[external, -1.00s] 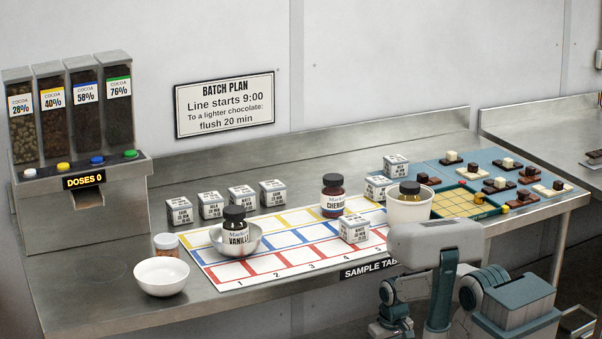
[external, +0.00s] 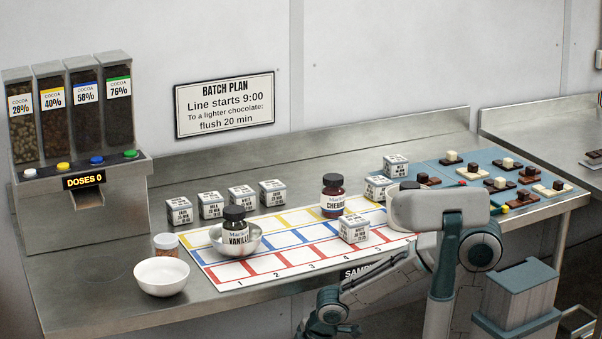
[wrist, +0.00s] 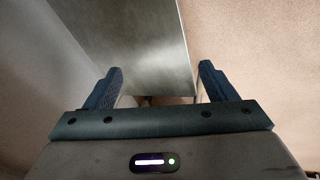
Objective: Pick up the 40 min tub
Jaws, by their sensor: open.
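Several small white box-like tubs with black print stand on the steel table. Four in a row are a first tub (external: 179,211), a second (external: 211,206), a third (external: 243,200) and a fourth (external: 273,193). Another tub (external: 354,230) is on the coloured grid sheet; two more, a front one (external: 378,188) and a back one (external: 396,166), stand by the blue mat. The print is too small to tell which reads 40 min. My gripper (wrist: 161,70) is open and empty in the wrist view; outside, it is low before the table's front edge, away from all tubs.
A vanilla jar (external: 235,227) stands in a metal bowl (external: 255,243). A cherry jar (external: 332,195) stands on the grid sheet (external: 225,272). The cocoa dispenser (external: 85,212) is far left. My arm hides the right front.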

